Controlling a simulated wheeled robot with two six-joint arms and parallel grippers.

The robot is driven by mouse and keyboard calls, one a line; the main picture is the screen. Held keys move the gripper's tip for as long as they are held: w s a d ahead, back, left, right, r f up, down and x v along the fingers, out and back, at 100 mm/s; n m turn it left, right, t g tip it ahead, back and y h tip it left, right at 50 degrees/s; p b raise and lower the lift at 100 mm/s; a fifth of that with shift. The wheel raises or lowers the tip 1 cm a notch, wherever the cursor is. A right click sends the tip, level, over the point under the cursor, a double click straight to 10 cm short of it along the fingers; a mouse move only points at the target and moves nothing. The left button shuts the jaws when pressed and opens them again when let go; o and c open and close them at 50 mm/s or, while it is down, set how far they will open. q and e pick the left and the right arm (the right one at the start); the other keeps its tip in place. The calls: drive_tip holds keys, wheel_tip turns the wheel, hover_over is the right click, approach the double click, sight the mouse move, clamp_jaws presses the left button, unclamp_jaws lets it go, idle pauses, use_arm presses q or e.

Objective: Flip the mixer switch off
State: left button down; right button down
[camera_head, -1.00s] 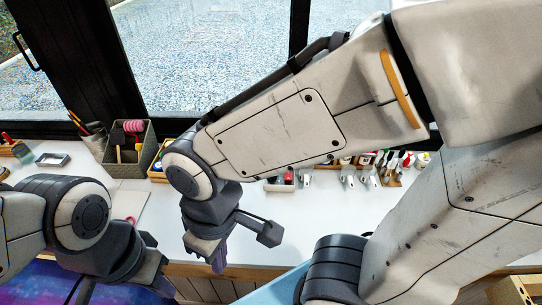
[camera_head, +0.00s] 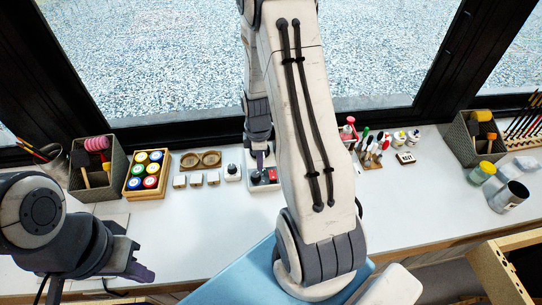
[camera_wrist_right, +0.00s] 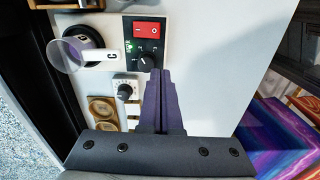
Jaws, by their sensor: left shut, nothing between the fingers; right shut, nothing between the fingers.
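The mixer (camera_wrist_right: 188,17) is a pale unit on the white worktop with a black control panel. In the right wrist view the panel carries a red rocker switch (camera_wrist_right: 146,29), a black knob (camera_wrist_right: 149,61) and a small green light (camera_wrist_right: 129,47). Which way the rocker is pressed is unclear. In the head view the red switch (camera_head: 272,174) is small beside my arm. My right gripper (camera_wrist_right: 159,71) is shut and empty, its tips close by the knob and below the switch; contact cannot be told. My left gripper (camera_head: 146,274) is shut and empty at the front left.
A smaller white dial unit (camera_head: 232,173) and white blocks (camera_head: 196,180) stand left of the mixer. Paint jars (camera_head: 150,169) and a grey bin (camera_head: 99,176) are farther left.

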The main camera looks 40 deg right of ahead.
drive_tip(key=d+f, duration=0.1)
drive_tip(key=d, duration=0.1)
drive_tip(key=s+d+f, duration=0.1)
drive_tip(key=shift+s+d+f, duration=0.15)
drive_tip(key=shift+d+f, duration=0.05)
drive_tip(key=shift+d, duration=0.15)
drive_tip(key=shift+s+d+f+n, duration=0.1)
drive_tip(key=shift+d+f+n, duration=0.1)
drive_tip(key=shift+f+n, duration=0.1)
drive_tip(key=shift+f+b, duration=1.65)
drive_tip(key=shift+f, duration=0.15)
drive_tip(key=shift+f+b, duration=0.3)
drive_tip(key=shift+f, duration=0.15)
wheel_tip(320, 180, up, 5)
drive_tip(key=p, duration=0.4)
drive_tip(key=shift+f, duration=0.2)
